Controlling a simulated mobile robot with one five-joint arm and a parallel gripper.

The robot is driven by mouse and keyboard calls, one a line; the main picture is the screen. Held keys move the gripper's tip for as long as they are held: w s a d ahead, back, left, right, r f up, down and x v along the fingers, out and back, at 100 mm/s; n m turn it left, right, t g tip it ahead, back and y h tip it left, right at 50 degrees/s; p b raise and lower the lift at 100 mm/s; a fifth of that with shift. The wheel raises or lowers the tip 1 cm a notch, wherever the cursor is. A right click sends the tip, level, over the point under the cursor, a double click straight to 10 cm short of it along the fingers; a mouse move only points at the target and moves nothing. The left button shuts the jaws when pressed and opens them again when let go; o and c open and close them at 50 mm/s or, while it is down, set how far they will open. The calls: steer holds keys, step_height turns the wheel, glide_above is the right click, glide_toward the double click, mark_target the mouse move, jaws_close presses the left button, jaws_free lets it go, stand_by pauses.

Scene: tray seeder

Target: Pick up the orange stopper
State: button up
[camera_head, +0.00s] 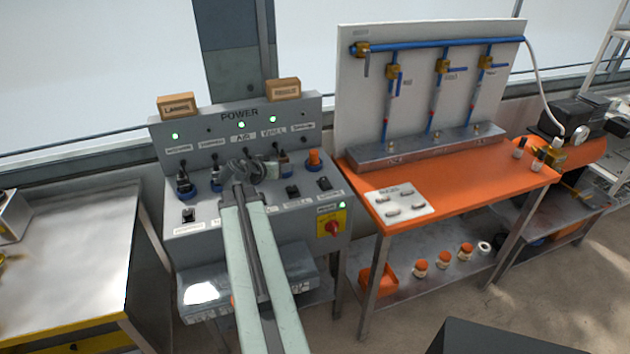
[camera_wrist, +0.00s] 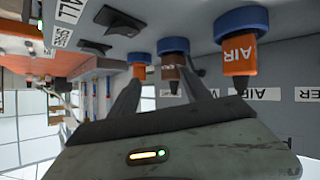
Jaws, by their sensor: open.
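An orange stopper (camera_head: 314,158) stands upright in a blue collar at the right of the control panel's row of fittings. In the upside-down wrist view the likely same orange piece (camera_wrist: 139,71) hangs from a blue collar, near one fingertip. A brown-and-dark fitting (camera_wrist: 173,73) shows between the finger lines, and an orange piece marked AIR (camera_wrist: 240,55) is beyond the other finger. My gripper (camera_wrist: 160,82) is open and empty. In the head view my gripper (camera_head: 265,169) is over the panel, left of the stopper, hiding some fittings.
The grey control panel (camera_head: 235,105) has switches and a red knob (camera_head: 333,228). An orange bench (camera_head: 455,195) stands to the right. Several orange-and-white jars (camera_head: 443,257) and an orange bin (camera_head: 380,288) are on its lower shelf. A metal table (camera_head: 70,260) is at left.

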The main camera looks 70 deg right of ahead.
steer(key=m+h+b, duration=0.2)
steer(key=b, duration=0.1)
glide_toward(312, 155)
steer(key=shift+s+d+f+g, duration=0.1)
steer(key=shift+d+f+g, duration=0.15)
steer(key=shift+f, duration=0.25)
steer(key=shift+s+d+f+g, duration=0.15)
steer(key=shift+d+f, duration=0.15)
steer(key=shift+f, duration=0.15)
steer(key=shift+w+d, duration=0.1)
steer(key=shift+d, duration=0.25)
steer(key=shift+d+r+m+t, duration=0.2)
steer(key=shift+r+m+t, duration=0.1)
steer(key=shift+m, duration=0.1)
steer(key=x, duration=0.2)
steer(key=b+x, duration=0.1)
steer(key=x, duration=0.2)
steer(key=b+x, duration=0.1)
steer(key=x, duration=0.2)
steer(key=shift+w+r, duration=0.2)
steer(key=shift+w, duration=0.05)
jaws_close()
